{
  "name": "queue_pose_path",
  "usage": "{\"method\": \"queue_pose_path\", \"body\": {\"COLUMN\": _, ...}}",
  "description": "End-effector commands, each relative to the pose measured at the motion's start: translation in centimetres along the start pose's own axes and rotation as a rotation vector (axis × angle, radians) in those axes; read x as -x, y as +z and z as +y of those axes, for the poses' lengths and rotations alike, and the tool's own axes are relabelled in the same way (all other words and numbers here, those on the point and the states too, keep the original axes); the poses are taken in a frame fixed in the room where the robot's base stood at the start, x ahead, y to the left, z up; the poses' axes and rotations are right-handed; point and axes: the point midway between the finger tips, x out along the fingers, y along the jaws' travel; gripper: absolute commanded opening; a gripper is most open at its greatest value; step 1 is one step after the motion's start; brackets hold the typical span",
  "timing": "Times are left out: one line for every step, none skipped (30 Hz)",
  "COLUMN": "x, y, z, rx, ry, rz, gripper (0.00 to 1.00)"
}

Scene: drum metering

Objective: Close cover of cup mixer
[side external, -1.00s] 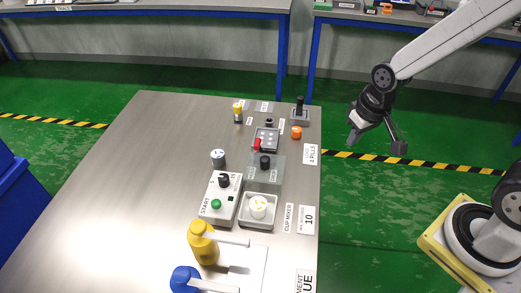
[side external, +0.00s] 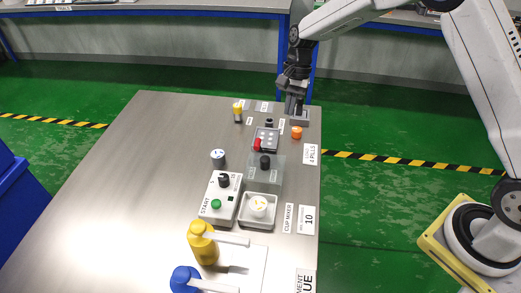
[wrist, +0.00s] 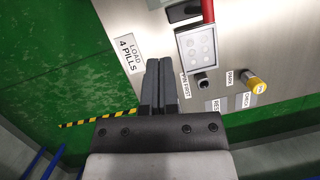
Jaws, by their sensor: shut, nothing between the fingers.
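The cup mixer is a pale open tray (side external: 243,224) near the table's right side, with a white cup (side external: 259,206) inside it. A clear cover (side external: 276,177) with a black knob (side external: 265,162) appears raised behind the tray, leaving the cup uncovered. The mixer's label (side external: 288,218) lies to its right. My gripper (side external: 290,110) is shut and empty at the table's far right corner, well behind the mixer. Its two dark fingers lie side by side in the wrist view (wrist: 160,64). The mixer is not identifiable in the wrist view.
A grey block (side external: 301,121) stands by my gripper, partly hidden. A dotted tray (side external: 267,138), an orange cap (side external: 296,132) and a yellow-topped vial (side external: 238,112) are nearby. A START control box (side external: 222,197) is left of the mixer. Yellow (side external: 202,243) and blue (side external: 184,280) bottles stand in front.

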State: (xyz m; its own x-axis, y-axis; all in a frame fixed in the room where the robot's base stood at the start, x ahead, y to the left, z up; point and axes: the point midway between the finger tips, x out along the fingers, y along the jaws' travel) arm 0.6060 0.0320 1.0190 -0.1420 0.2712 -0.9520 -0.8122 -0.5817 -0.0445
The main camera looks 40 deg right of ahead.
Motion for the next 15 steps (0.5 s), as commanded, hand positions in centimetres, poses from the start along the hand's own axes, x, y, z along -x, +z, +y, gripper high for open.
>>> {"method": "queue_pose_path", "body": {"x": -0.2, "y": -0.4, "z": -0.6, "rx": -0.028, "ry": 0.002, "rz": -0.018, "gripper": 0.00}}
{"method": "queue_pose_path", "body": {"x": -0.3, "y": -0.5, "z": -0.8, "rx": -0.042, "ry": 0.003, "rz": -0.028, "gripper": 0.00}}
{"method": "queue_pose_path", "body": {"x": -0.4, "y": -0.6, "z": -1.1, "rx": -0.062, "ry": 0.004, "rz": -0.040, "gripper": 0.00}}
{"method": "queue_pose_path", "body": {"x": -0.4, "y": -0.7, "z": -1.4, "rx": -0.072, "ry": 0.005, "rz": -0.047, "gripper": 0.00}}
{"method": "queue_pose_path", "body": {"x": -0.4, "y": -0.8, "z": -1.5, "rx": -0.082, "ry": 0.006, "rz": -0.053, "gripper": 0.00}}
{"method": "queue_pose_path", "body": {"x": -0.5, "y": -0.8, "z": -1.7, "rx": -0.093, "ry": 0.007, "rz": -0.060, "gripper": 0.00}}
{"method": "queue_pose_path", "body": {"x": -0.5, "y": -0.9, "z": -1.8, "rx": -0.098, "ry": 0.009, "rz": -0.064, "gripper": 0.00}}
{"method": "queue_pose_path", "body": {"x": -0.5, "y": -0.9, "z": -1.9, "rx": -0.102, "ry": 0.009, "rz": -0.067, "gripper": 0.00}}
{"method": "queue_pose_path", "body": {"x": -0.5, "y": -0.9, "z": -1.9, "rx": -0.107, "ry": 0.009, "rz": -0.069, "gripper": 0.00}}
{"method": "queue_pose_path", "body": {"x": -0.5, "y": -0.9, "z": -2.0, "rx": -0.109, "ry": 0.008, "rz": -0.070, "gripper": 0.00}}
{"method": "queue_pose_path", "body": {"x": -0.5, "y": -0.9, "z": -2.0, "rx": -0.110, "ry": 0.009, "rz": -0.071, "gripper": 0.00}}
{"method": "queue_pose_path", "body": {"x": -0.5, "y": -0.9, "z": -2.0, "rx": -0.111, "ry": 0.009, "rz": -0.071, "gripper": 0.00}}
{"method": "queue_pose_path", "body": {"x": -0.5, "y": -0.9, "z": -2.0, "rx": -0.111, "ry": 0.009, "rz": -0.071, "gripper": 0.00}}
{"method": "queue_pose_path", "body": {"x": -0.5, "y": -0.9, "z": -2.0, "rx": -0.110, "ry": 0.009, "rz": -0.071, "gripper": 0.00}}
{"method": "queue_pose_path", "body": {"x": -0.6, "y": -0.9, "z": -2.0, "rx": -0.110, "ry": 0.009, "rz": -0.071, "gripper": 0.00}}
